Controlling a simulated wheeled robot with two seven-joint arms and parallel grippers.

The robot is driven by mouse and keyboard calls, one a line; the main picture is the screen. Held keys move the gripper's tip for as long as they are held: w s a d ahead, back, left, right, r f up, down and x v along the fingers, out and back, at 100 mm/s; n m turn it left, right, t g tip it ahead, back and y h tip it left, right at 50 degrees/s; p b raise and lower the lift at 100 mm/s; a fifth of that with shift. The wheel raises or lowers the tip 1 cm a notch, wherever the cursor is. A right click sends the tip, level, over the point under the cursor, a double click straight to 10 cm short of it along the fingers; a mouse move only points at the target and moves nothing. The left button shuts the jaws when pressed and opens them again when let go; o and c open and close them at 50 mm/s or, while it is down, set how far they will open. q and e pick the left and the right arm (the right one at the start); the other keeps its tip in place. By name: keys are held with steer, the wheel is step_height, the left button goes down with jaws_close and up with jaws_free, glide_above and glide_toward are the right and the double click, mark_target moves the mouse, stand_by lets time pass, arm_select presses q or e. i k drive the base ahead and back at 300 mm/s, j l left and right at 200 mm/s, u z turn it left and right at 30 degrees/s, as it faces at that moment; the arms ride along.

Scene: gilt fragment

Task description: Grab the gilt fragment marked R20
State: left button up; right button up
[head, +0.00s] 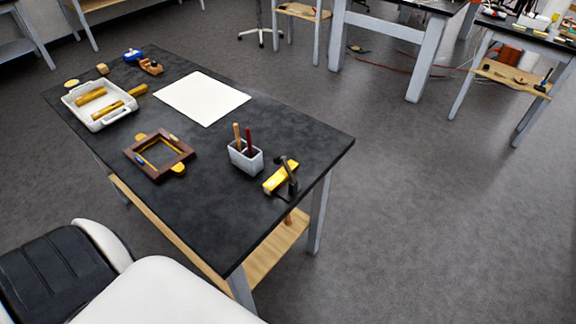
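Several gold pieces that may be gilt fragments are on the black table (215,215). Two gold bars, one toward the back (90,96) and one toward the front (107,112), lie in the white tray (78,118). Another short gold piece (138,90) is at the tray's right edge. A dark wooden frame (136,160) has gold pieces at its upper left (141,137) and lower right (178,168). A yellow-gold block (275,182) lies near the right end, by a black upright tool. No R20 mark is legible. Neither gripper is in view.
A white sheet (203,98) lies mid-table. A grey cup (245,163) holds two sticks. A blue item (132,54), a wooden tool (151,67), a tan block (102,69) and a round jar (72,84) stand at the back left. The floor (430,210) to the right is clear.

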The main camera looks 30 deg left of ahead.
mark_target(275, 182)
steer(key=i+l+u, duration=0.1)
steer(key=u, duration=0.25)
steer(key=l+u, duration=0.6)
steer(key=u, duration=0.15)
